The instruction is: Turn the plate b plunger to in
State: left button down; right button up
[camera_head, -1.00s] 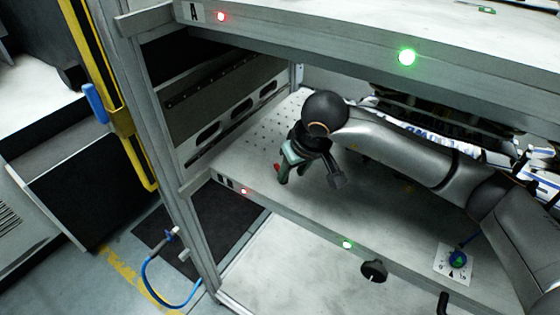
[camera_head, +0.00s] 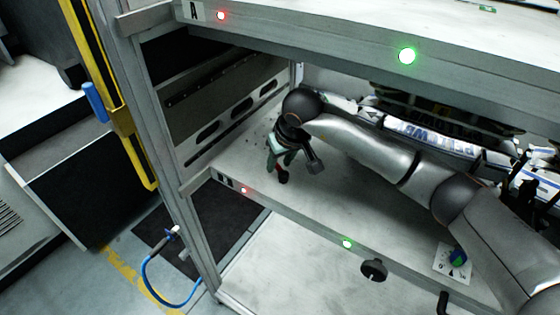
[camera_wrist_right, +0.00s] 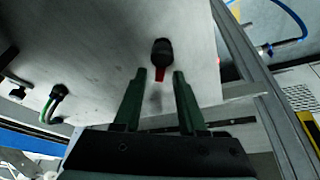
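The plate b plunger (camera_wrist_right: 162,50) shows in the right wrist view as a black knob with a red part on its near side, standing on the pale plate (camera_wrist_right: 100,50). My right gripper (camera_wrist_right: 159,76) is open and empty, with its two green fingers pointing at the plunger. The red part lies roughly between the fingertips and the black knob just beyond; I cannot tell whether they touch. In the head view my right gripper (camera_head: 279,168) is low over the left end of the lower shelf (camera_head: 315,205), where it largely hides the plunger. My left gripper is not in view.
The upper shelf (camera_head: 300,35), marked A, hangs over my right arm. A frame post (camera_head: 170,150) and slotted side panel (camera_head: 225,115) stand to the left. The lower shelf's front edge carries a red light (camera_head: 243,190) and a green light (camera_head: 347,244). A dial (camera_head: 458,257) sits at right.

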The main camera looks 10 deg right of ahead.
grip_shut()
